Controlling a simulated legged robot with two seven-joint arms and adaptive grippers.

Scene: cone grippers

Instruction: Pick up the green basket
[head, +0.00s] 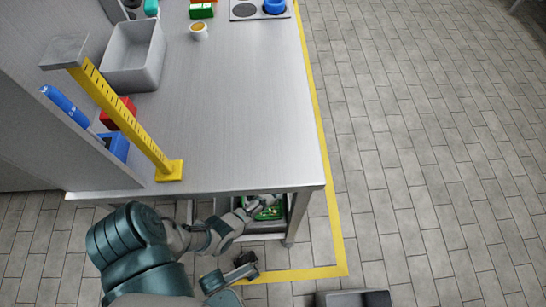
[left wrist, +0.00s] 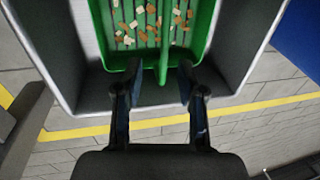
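The green basket (head: 268,211) shows under the near edge of the table, partly hidden by the tabletop and my left arm. In the left wrist view the basket (left wrist: 204,35) sits inside a grey bin and holds many small tan and white pieces. Its green handle bar (left wrist: 164,60) runs towards me. My left gripper (left wrist: 157,78) is open at the basket's near rim, one finger on each side of the bar, with a gap showing. In the head view my left gripper (head: 257,206) reaches under the table. Dark finger-like parts low in the head view may be my right gripper (head: 230,272); their state is unclear.
The steel table (head: 240,110) overhangs the basket, with a leg (head: 296,215) on its right. On top are a yellow ruled post (head: 125,118), a grey tub (head: 135,55) and a cup (head: 198,32). A grey bin (head: 352,299) stands at the bottom edge. Tiled floor is clear on the right.

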